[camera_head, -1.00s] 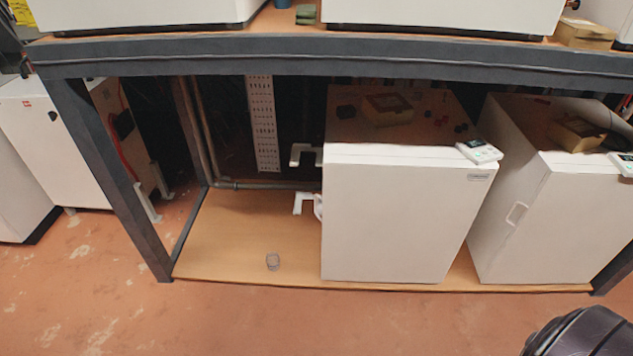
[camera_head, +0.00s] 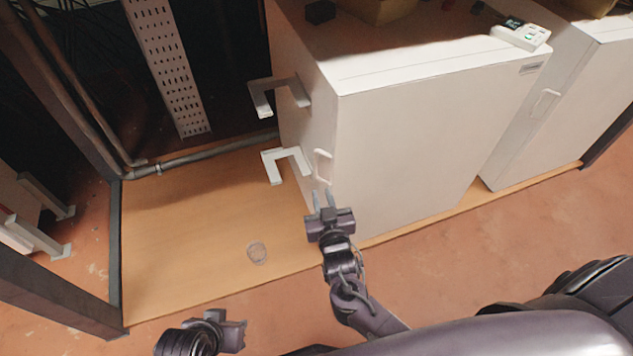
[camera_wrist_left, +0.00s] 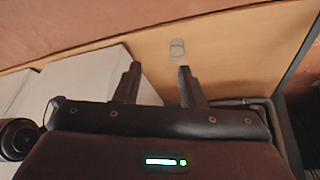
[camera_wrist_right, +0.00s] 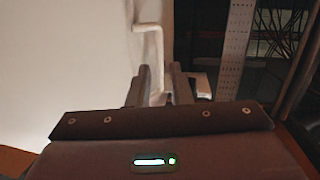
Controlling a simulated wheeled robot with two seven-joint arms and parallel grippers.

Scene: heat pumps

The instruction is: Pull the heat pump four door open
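The middle white heat pump (camera_head: 430,130) stands on the wooden shelf. A white bar handle (camera_head: 322,167) is on its left side face, the likely door; that face looks closed. My right gripper (camera_head: 322,197) is just below and in front of this handle. In the right wrist view its fingers (camera_wrist_right: 160,75) are a little apart, with the lower part of the handle (camera_wrist_right: 151,45) lined up between them. I cannot tell if they touch it. My left gripper (camera_head: 238,334) is low at the front. In the left wrist view its fingers (camera_wrist_left: 160,75) are apart and empty.
Two bracket-shaped pieces (camera_head: 287,160) stick out left of the heat pump. A small clear cup (camera_head: 257,253) sits on the wooden shelf (camera_head: 190,220). A second white unit (camera_head: 570,100) stands to the right. A dark frame post (camera_head: 55,300) is at left.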

